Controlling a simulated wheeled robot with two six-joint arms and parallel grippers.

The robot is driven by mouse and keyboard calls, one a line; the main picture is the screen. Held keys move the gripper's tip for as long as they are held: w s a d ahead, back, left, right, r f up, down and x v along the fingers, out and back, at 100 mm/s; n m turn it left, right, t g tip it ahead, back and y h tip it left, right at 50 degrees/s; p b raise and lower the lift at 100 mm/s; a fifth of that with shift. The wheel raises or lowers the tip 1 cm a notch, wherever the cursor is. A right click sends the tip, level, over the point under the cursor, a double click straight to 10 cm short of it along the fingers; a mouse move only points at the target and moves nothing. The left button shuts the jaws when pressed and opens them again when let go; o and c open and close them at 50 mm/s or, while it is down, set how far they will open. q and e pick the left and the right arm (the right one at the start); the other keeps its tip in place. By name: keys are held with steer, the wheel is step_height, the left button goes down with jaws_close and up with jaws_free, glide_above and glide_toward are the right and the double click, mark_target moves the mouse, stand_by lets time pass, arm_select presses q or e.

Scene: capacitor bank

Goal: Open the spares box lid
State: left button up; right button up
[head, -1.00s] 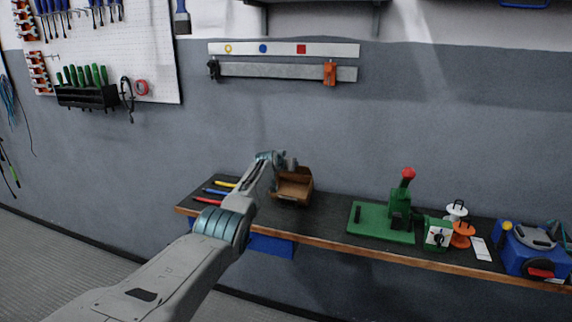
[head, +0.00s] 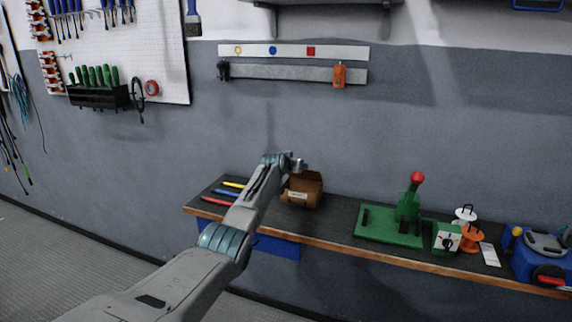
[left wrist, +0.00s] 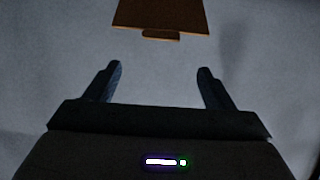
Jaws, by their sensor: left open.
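The spares box (head: 299,196) is a small brown box with a pale label on its front, standing on the bench against the wall. Its brown lid appears raised at the back, with the box's inside partly showing. My left gripper (head: 297,164) is just above the box and partly hides its upper left part. In the left wrist view a brown panel with a small tab, seemingly the lid (left wrist: 160,16), lies beyond the fingertips. The left gripper is open there (left wrist: 159,78), with nothing between its fingers and a gap to the panel. My right gripper is out of view.
Coloured pens or sticks (head: 222,192) lie left of the box. A blue bin (head: 277,246) hangs under the bench edge.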

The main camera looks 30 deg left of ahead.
arm_select(q)
steer(key=b+v, duration=0.2)
steer(key=v, duration=0.7)
steer(key=shift+s, duration=0.2)
stand_by(0.4)
